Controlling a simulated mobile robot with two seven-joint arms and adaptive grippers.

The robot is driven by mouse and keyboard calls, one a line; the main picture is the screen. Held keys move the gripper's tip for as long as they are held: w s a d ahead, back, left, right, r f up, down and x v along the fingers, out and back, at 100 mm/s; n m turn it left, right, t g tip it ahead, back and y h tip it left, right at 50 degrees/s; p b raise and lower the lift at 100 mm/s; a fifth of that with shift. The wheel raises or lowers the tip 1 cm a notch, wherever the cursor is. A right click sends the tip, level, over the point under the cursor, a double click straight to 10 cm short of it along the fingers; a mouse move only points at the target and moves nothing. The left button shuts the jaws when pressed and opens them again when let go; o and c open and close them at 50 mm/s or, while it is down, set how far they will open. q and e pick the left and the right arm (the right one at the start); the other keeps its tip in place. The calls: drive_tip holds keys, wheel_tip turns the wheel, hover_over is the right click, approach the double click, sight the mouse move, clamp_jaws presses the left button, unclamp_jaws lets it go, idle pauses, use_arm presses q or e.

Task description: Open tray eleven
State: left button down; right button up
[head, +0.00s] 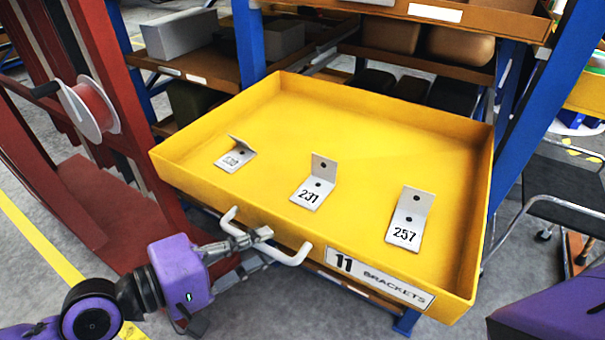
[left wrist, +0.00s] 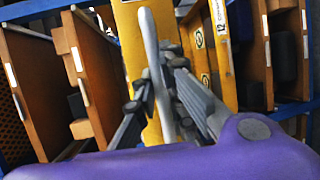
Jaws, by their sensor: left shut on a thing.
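The yellow tray eleven (head: 290,228) is pulled out from the blue rack, and its inside is in plain sight in the head view. Its front label (head: 378,279) reads "11 BRACKETS". Three metal angle brackets lie in it, marked 231 (head: 307,194), 257 (head: 405,232) and one (head: 233,159) whose number is hard to read. My left gripper (head: 262,240) is shut on the white bar handle (head: 291,259) at the tray's front. In the left wrist view the fingers (left wrist: 158,95) close around the pale handle (left wrist: 151,45). My right gripper is not in view.
Blue rack uprights (head: 248,40) and brown shelves (head: 205,62) with boxes stand behind the tray. A red frame (head: 112,80) with a white reel (head: 92,108) is close on the left. A black step (head: 565,185) stands on the right.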

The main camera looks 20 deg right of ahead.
use_arm(q)
drive_tip(key=shift+r, duration=0.2)
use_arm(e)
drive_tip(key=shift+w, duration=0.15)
use_arm(q)
drive_tip(key=c, duration=1.8)
unclamp_jaws()
drive_tip(key=shift+f, duration=0.1)
drive_tip(key=shift+a, duration=0.4)
drive_tip(key=v, duration=1.1)
drive_tip(key=shift+s+a, duration=0.1)
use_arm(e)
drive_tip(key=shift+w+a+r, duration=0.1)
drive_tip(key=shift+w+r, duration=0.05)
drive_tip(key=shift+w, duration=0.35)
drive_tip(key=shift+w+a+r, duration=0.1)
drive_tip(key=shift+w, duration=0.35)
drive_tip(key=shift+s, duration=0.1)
